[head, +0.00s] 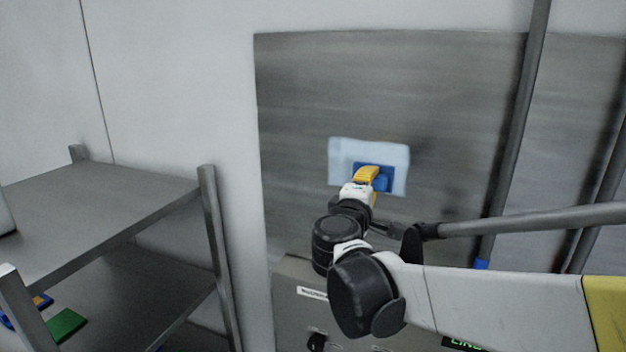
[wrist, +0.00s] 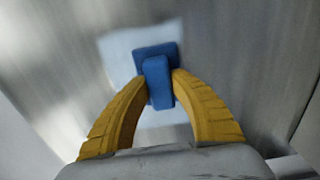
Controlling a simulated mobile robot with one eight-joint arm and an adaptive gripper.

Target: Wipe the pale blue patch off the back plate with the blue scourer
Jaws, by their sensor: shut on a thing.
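The pale blue patch (head: 342,150) is a roughly rectangular area on the grey metal back plate (head: 440,110). My gripper (head: 371,172) is shut on the blue scourer (head: 388,183), which is in front of the right part of the patch. In the wrist view, the yellow fingers (wrist: 160,88) pinch the raised grip of the scourer (wrist: 156,75). The patch (wrist: 118,48) shows around the scourer's upper left and below it. The scourer hides part of the patch. Whether its face touches the plate I cannot tell.
A metal shelf rack (head: 120,205) stands at the left. A labelled panel (head: 300,275) is below the plate.

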